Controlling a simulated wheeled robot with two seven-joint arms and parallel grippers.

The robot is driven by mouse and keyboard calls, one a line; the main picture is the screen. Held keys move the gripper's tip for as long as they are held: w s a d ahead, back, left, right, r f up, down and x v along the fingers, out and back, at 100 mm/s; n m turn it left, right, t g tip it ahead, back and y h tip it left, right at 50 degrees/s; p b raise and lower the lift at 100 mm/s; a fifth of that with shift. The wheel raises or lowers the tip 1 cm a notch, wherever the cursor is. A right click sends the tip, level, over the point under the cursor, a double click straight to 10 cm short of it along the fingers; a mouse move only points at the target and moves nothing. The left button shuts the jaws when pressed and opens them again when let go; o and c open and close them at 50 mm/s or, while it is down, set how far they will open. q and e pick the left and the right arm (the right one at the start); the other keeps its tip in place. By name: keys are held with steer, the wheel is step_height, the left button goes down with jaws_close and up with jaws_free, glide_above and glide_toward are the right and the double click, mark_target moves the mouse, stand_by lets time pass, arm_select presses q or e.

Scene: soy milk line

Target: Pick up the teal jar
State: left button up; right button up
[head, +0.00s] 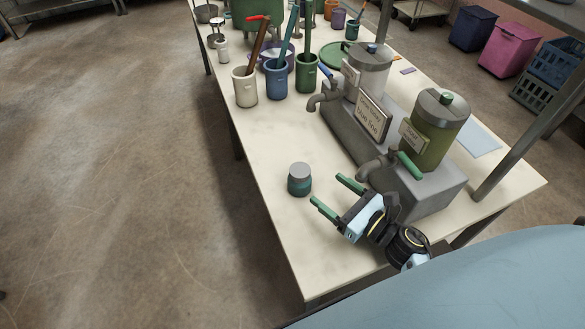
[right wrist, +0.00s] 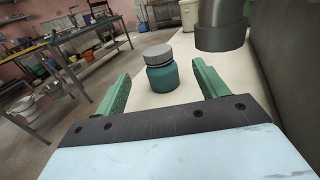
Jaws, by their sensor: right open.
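The teal jar (head: 299,183) with a grey lid stands upright on the cream table, near its left edge. My right gripper (head: 331,193) is open and empty, just right of the jar and nearer to me, with its green fingers pointing toward it. In the right wrist view the jar (right wrist: 161,72) appears between and beyond the two open fingers (right wrist: 158,85), not touching them. My left gripper is in neither view.
A grey dispenser base (head: 405,190) with taps and two lidded tanks stands right of the jar; one tap (head: 375,165) is close to my right gripper. White, blue and green cups (head: 276,82) with utensils stand farther back. The table is clear around the jar's left and front.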

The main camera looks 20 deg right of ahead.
mark_target(294, 165)
steer(key=x, duration=0.5)
steer(key=shift+w+a+r, duration=0.15)
steer(key=shift+w+a, duration=0.05)
steer(key=shift+w, duration=0.15)
steer(key=shift+w+a, duration=0.15)
steer(key=shift+w, duration=0.15)
steer(key=shift+w+a+p, duration=0.25)
steer(key=shift+w+p, duration=0.1)
steer(key=shift+w, duration=0.2)
steer(key=x, duration=0.3)
steer(key=shift+w+a+r, duration=0.1)
steer(key=shift+w+a, duration=0.15)
steer(key=shift+w, duration=0.05)
steer(key=shift+w+a, duration=0.1)
steer(key=shift+w, duration=0.15)
steer(key=shift+c, duration=1.2)
steer(key=c, duration=1)
steer(key=shift+c, duration=0.9)
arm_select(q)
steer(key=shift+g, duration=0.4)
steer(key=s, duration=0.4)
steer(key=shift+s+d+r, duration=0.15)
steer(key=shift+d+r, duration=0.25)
